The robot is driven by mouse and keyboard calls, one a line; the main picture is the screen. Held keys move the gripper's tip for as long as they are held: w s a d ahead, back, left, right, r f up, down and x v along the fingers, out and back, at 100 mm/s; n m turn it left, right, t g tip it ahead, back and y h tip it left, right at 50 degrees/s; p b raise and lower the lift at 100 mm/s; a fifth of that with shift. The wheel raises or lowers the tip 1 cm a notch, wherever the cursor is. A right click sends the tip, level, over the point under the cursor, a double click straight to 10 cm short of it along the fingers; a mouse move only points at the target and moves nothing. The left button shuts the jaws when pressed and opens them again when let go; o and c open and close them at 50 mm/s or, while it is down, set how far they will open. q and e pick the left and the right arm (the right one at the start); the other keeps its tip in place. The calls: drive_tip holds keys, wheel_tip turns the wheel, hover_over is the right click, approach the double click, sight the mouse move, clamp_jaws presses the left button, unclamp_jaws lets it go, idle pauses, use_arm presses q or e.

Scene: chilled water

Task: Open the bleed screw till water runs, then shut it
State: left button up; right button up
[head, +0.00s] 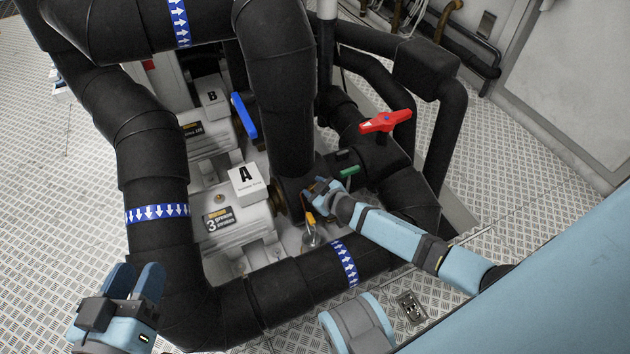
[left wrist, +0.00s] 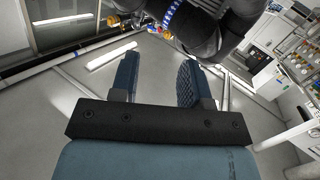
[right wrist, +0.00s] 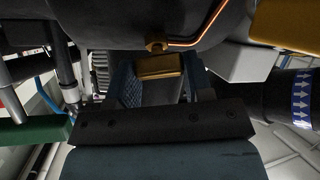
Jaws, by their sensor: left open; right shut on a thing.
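My right gripper (head: 318,190) reaches in beside the black insulated pipework, close to pump A (head: 244,181). In the right wrist view its fingers (right wrist: 160,80) are shut on a small brass piece (right wrist: 160,66), which I take to be the bleed screw; a brass stub (right wrist: 156,45) sits just above it. The screw's turn position is hard to read and I make out no running water. My left gripper (head: 136,282) is open and empty at the lower left, and is also open in the left wrist view (left wrist: 156,80).
Near the right gripper are a red valve handle (head: 386,122), a green handle (head: 349,171) and a yellow-handled part (head: 310,218) by a clear vessel (head: 312,238). A blue handle (head: 244,115) stands by pump B (head: 211,97). Thick black pipes (head: 165,265) surround the pumps.

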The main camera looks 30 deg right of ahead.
drive_tip(key=n+p, duration=0.1)
drive_tip(key=n+g+y+p, duration=0.1)
drive_tip(key=n+p, duration=0.1)
drive_tip(key=n+y+p, duration=0.1)
drive_tip(key=n+p, duration=0.1)
drive_tip(key=shift+w+r+g, duration=0.1)
drive_tip(key=shift+r+g, duration=0.15)
drive_tip(key=shift+g, duration=0.05)
drive_tip(key=shift+f+n+p, duration=0.1)
drive_tip(key=shift+n+p, duration=0.5)
drive_tip(key=shift+n, duration=0.2)
use_arm(q)
wheel_tip(320, 180, up, 10)
drive_tip(key=a+n+t, duration=0.1)
drive_tip(key=t, duration=0.2)
drive_tip(key=shift+f+t, duration=0.15)
drive_tip(key=shift+t, duration=0.25)
use_arm(e)
drive_tip(key=shift+f+g+y, duration=0.1)
drive_tip(key=shift+g+y, duration=0.2)
use_arm(q)
drive_tip(key=shift+s, duration=0.1)
use_arm(e)
drive_tip(key=o, duration=0.9)
